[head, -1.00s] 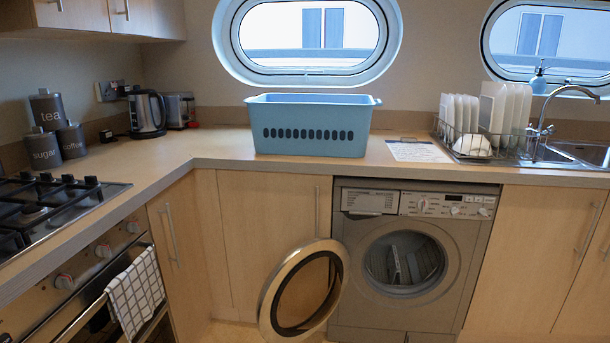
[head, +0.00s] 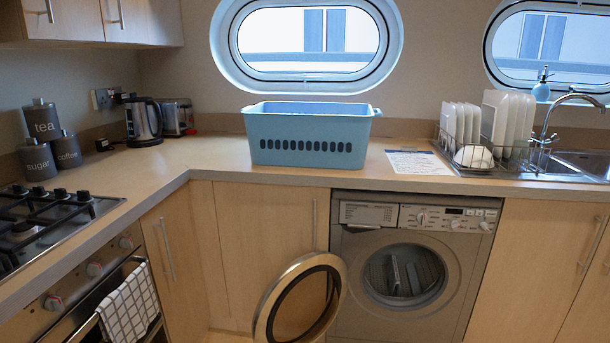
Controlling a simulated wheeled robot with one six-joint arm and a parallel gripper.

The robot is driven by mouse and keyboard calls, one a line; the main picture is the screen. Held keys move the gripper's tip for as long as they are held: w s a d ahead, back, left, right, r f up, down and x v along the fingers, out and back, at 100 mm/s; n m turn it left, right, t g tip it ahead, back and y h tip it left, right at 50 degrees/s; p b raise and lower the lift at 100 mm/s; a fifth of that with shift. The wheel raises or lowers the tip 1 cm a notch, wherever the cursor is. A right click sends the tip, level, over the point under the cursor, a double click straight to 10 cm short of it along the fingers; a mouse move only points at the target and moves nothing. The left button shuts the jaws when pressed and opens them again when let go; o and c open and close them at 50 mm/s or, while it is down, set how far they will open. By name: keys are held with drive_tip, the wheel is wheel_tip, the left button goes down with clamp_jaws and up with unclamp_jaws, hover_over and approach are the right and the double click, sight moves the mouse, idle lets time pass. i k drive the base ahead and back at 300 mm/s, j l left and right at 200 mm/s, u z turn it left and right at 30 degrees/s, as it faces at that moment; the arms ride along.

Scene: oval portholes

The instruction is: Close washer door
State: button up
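The washer (head: 407,265) is a grey front-loader built in under the counter, right of the picture's middle. Its round door (head: 262,318) has a metal rim and stands wide open, swung out to the left, in front of the wooden cabinet. The open drum hole (head: 404,274) is uncovered, and metal shows inside it. The door's lower edge is at the bottom of the picture. My gripper is not in view.
A blue basket (head: 310,137) stands on the counter (head: 215,160), above the left of the washer. An oven with a checked towel (head: 128,308) is at left. A wooden cabinet (head: 262,245) stands behind the open door. A dish rack (head: 475,162) is at right.

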sight(264, 318)
drive_tip(key=i+j+u, duration=0.15)
drive_tip(key=i+j, duration=0.3)
drive_tip(key=i+j+u, duration=0.15)
drive_tip(key=i+j, duration=0.3)
drive_tip(key=i, duration=0.15)
